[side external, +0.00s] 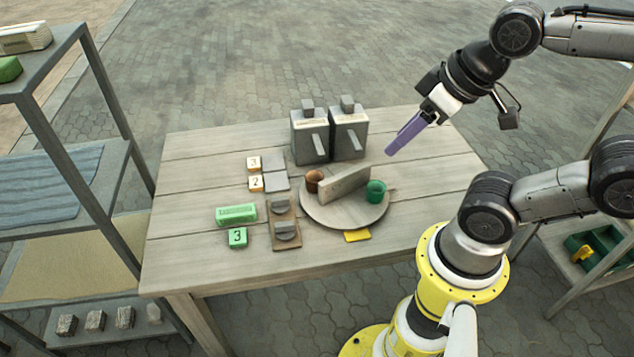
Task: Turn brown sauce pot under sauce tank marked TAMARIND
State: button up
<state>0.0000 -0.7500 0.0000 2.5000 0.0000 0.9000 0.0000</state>
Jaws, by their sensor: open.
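The brown sauce pot (314,184) stands on the left part of a round turntable (345,217), left of an upright divider board (344,184). A green pot (376,193) stands on the other side of the board. Two grey sauce tanks with spouts, the left tank (303,148) and the right tank (343,144), stand behind the turntable. Each has a pale label too small to read, so I cannot tell which says TAMARIND. The brown pot is in front of the left tank's spout. My gripper (392,151), with purple fingers, is open and empty above the table, right of the tanks.
A yellow tab (357,236) lies at the turntable's front edge. The table's right side is clear. Shelves (60,145) stand at left.

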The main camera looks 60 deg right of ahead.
jog(key=shift+o, duration=0.2)
dwell(0.4)
jog(key=n+g, duration=0.6)
jog(key=n, duration=0.7)
send_over(345, 183)
notch_tip(345, 183, down, 14)
jog(key=shift+w+d+f, duration=0.25)
jog(key=shift+d+f, duration=0.2)
jog(key=shift+d, duration=0.1)
notch_tip(345, 183, down, 13)
